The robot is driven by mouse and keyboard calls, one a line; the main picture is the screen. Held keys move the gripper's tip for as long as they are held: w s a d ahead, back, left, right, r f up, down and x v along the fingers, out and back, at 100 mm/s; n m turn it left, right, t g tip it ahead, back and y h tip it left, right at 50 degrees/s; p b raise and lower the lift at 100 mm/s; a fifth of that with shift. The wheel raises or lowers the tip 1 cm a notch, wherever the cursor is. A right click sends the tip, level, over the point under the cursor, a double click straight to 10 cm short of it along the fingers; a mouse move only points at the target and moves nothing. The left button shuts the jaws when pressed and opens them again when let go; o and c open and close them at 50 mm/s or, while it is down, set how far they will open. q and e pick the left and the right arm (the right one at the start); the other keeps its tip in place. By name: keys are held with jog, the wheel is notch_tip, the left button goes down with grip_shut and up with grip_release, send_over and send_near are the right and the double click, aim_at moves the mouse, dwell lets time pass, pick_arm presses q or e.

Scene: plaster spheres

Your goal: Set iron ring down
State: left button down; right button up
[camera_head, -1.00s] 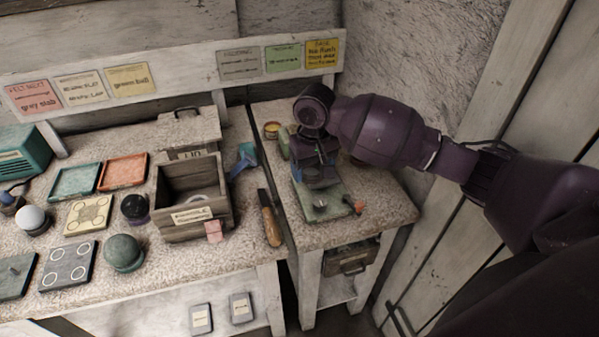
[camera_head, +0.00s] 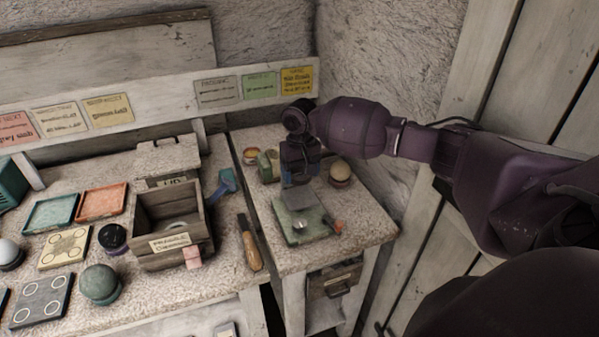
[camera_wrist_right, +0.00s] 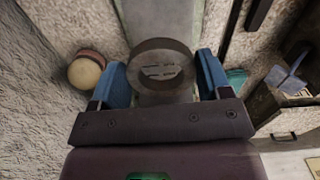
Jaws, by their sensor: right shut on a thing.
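My right gripper (camera_head: 298,180) is above the small table, at the back edge of a green device with a grey plate (camera_head: 299,198). In the right wrist view its blue fingers (camera_wrist_right: 163,78) stand on either side of a dark iron ring (camera_wrist_right: 140,62), and it is shut on the ring. Two pale slits show through the ring's hole. In the head view I cannot make out the ring behind the gripper. The gap between ring and surface below is hard to judge. My left gripper is not in view.
A tan ball on a red base (camera_head: 340,171) stands right of the gripper, and a green block (camera_head: 268,166) stands left. A wooden crate (camera_head: 160,259) sits on the bench. A wooden-handled tool (camera_head: 250,248) lies near the bench's right edge. The small table's front right is clear.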

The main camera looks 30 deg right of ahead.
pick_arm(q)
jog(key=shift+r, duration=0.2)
pick_arm(e)
jog(key=shift+r, duration=0.1)
